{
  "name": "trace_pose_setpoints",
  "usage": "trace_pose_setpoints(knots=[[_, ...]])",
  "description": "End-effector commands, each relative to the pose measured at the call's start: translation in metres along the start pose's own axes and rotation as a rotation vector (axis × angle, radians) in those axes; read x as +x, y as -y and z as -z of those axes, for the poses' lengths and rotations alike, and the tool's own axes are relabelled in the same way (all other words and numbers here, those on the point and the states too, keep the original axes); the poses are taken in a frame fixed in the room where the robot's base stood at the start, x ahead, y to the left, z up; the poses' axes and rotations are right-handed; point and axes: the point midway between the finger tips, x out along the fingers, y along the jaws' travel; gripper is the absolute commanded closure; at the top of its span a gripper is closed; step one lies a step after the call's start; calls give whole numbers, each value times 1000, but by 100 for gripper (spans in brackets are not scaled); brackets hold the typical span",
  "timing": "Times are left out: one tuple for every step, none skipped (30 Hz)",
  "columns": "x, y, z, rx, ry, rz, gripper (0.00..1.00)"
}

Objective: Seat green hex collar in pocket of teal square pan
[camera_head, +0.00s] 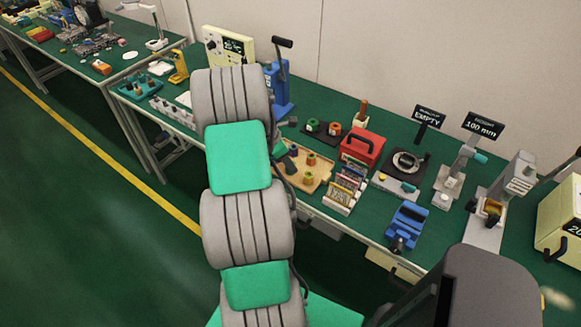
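A teal pan (147,82) lies on the bench at the left, with several small upright pieces in it; its pocket is too small to make out. A green ring-like piece (312,125) stands on a dark plate beside a red-brown one. A yellow-green piece (308,177) stands in the tan tray. I cannot tell at this size which of these is the hex collar. My arm rises through the middle of the view and covers part of the bench.
The tan tray (322,173) holds several coloured pieces. Right of it stand a rack of cards (345,190), a red box (363,147), a blue clamp (406,226) and a grey press (497,205). A blue press (279,92) stands behind my arm. Bare green bench shows between them.

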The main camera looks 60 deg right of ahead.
Motion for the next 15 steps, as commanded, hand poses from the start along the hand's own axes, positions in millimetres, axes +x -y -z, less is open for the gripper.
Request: trace_pose_setpoints(knots=[[8, 1, -1, 0, -1, 6, 44], [14, 1, -1, 0, -1, 5, 44], [22, 1, 0, 0, -1, 4, 44], [26, 0, 0, 0, -1, 3, 44], [30, 0, 0, 0, -1, 2, 44], [33, 0, 0, 0, -1, 1, 44], [35, 0, 0, 0, -1, 0, 44], [36, 0, 0, 1, -1, 0, 44], [36, -1, 0, 1, -1, -1, 44], [36, -1, 0, 1, -1, -1, 44], [36, -1, 0, 1, -1, -1, 44], [36, -1, 0, 1, -1, -1, 44], [36, -1, 1, 1, -1, -1, 44], [36, 0, 1, 1, -1, -1, 47], [36, 0, 1, 1, -1, -1, 50]])
